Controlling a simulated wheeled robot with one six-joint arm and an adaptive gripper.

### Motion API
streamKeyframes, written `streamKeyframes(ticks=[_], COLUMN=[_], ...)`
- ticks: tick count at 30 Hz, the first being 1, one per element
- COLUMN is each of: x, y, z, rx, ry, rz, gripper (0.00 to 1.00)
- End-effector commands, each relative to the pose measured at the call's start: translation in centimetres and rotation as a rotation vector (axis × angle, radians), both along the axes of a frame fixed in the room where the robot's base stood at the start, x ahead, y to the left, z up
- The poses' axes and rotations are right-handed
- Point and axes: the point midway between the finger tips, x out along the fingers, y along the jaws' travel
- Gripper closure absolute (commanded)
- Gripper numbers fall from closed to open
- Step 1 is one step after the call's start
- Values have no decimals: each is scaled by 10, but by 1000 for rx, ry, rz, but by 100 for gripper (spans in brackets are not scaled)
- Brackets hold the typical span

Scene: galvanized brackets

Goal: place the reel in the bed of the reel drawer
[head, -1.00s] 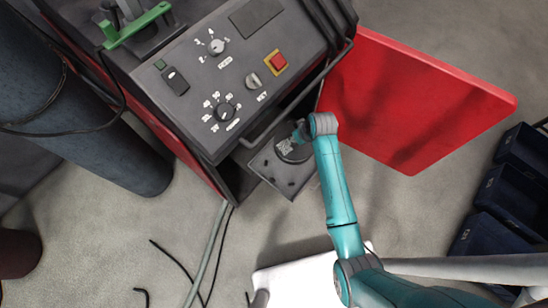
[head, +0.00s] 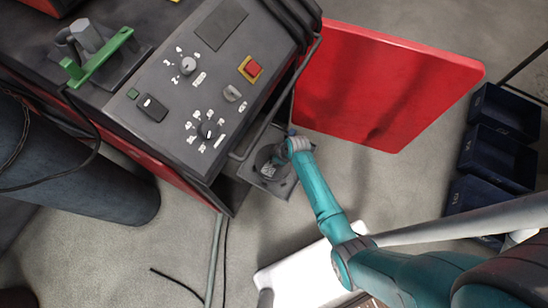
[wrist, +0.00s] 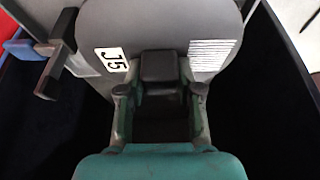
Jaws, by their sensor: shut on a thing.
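The reel (wrist: 160,25) is a grey disc with a white "J5" label and a striped label in the wrist view. My gripper (wrist: 160,88) is shut on the reel at its near side. In the head view, my gripper (head: 279,160) is at the pulled-out reel drawer (head: 281,188), low on the machine's front. The reel (head: 265,158) shows there as a small grey round shape over the drawer. My wrist hides part of it. I cannot tell whether the reel touches the bed.
The machine's control panel (head: 190,100) overhangs the drawer from behind. An open red door (head: 390,85) stands to the right. A dark gas cylinder (head: 90,185) is at left, and dark blue bins (head: 500,155) are at right. A dark lever (wrist: 57,55) is beside the reel.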

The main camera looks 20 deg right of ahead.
Motion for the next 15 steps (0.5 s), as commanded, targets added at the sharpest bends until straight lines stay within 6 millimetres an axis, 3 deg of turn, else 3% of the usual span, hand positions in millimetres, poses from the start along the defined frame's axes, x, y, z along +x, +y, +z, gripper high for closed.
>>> streamKeyframes(ticks=[6, 15], x=[1, 1], y=[0, 0], z=[-20, -22], rx=[0, 0], ry=[-1, -1], rz=[0, 0], gripper=[100, 100])
